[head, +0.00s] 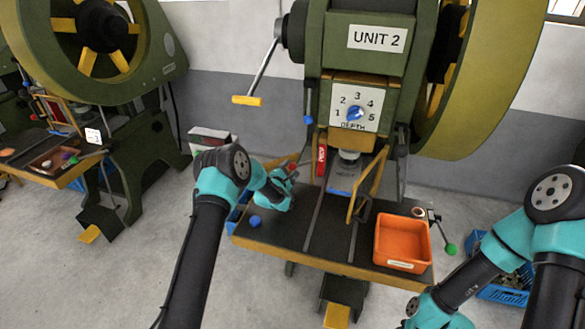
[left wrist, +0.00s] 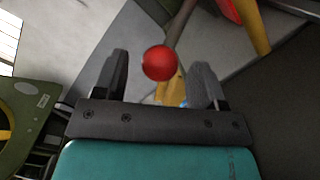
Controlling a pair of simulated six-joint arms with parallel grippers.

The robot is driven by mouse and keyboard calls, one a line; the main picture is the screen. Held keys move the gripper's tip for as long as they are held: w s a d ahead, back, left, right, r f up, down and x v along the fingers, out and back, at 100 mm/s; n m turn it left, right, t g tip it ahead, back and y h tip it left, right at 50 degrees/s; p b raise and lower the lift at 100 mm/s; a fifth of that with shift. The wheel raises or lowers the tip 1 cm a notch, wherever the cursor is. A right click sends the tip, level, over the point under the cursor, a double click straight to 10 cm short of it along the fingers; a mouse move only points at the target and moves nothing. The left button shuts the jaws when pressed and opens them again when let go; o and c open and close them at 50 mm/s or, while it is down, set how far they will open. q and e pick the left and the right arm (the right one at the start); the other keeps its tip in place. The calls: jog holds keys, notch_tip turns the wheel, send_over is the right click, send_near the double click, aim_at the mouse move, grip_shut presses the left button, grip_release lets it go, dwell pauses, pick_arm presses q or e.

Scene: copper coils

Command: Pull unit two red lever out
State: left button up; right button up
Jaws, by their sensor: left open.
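The unit two press (head: 377,38) stands in the middle of the head view with a "UNIT 2" label. Its lever with a red ball knob (head: 291,166) sticks out at the left of the work area. My left gripper (head: 286,175) is at this knob, partly hiding it. In the left wrist view, the red knob (left wrist: 160,62) lies in line with the gap between the two open fingers, and neither finger visibly touches it. My right arm comes in at the lower right; its gripper is outside the picture.
An orange bin (head: 402,242) sits on the press table (head: 290,245), with a blue knob (head: 255,221) near its left edge. A yellow-handled crank (head: 247,101) hangs above left. A green-knobbed lever (head: 450,248) sticks out right. A blue crate (head: 500,292) stands on the floor.

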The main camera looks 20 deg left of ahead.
pick_arm(q)
jog(key=shift+x, duration=1.25)
